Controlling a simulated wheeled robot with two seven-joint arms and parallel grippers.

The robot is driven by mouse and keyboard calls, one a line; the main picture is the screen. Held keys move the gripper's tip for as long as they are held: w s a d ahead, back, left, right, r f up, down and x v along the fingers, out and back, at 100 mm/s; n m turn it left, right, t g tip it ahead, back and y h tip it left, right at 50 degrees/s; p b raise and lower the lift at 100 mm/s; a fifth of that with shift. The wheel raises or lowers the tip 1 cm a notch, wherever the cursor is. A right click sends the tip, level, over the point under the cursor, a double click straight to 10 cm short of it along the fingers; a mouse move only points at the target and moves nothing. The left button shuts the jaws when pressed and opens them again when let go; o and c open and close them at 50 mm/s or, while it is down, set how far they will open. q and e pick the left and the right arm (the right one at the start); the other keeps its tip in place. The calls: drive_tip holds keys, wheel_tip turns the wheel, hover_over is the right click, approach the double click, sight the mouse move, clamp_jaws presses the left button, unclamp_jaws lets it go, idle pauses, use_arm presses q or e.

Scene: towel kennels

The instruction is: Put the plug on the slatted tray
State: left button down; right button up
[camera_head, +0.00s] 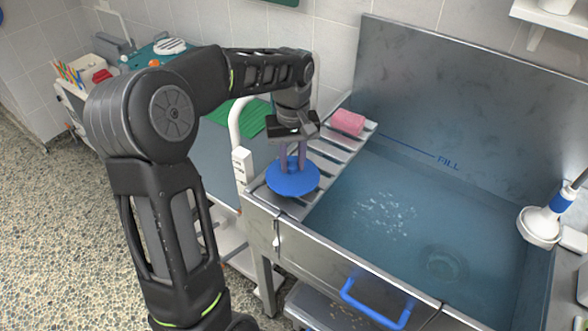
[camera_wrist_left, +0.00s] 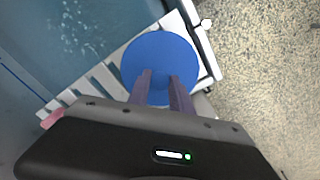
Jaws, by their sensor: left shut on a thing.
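The plug is a round blue disc (camera_head: 293,178). It is at the near end of the slatted tray (camera_head: 325,151), a metal rack along the left side of the sink. My left gripper (camera_head: 292,166) points down at the disc from above and is shut on it. In the left wrist view the plug (camera_wrist_left: 160,62) lies at the tips of the two fingers (camera_wrist_left: 161,80), with the slats (camera_wrist_left: 104,80) behind it. I cannot tell whether the plug touches the slats. The part between the fingertips is hidden. My right gripper is not in view.
A pink sponge (camera_head: 348,122) lies at the far end of the tray. The sink (camera_head: 400,215) holds water, with a drain (camera_head: 444,262) under it. A white and blue shower head (camera_head: 545,220) is at the right. A blue handle (camera_head: 375,302) is on the sink front.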

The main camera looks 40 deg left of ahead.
sight(292, 164)
use_arm(q)
drive_tip(key=shift+f, duration=1.8)
drive_tip(key=shift+f, duration=0.2)
drive_tip(key=c, duration=1.1)
unclamp_jaws()
drive_tip(key=shift+c, duration=0.2)
drive_tip(key=shift+r, duration=0.15)
wheel_tip(292, 164, up, 12)
drive_tip(key=shift+r, duration=0.1)
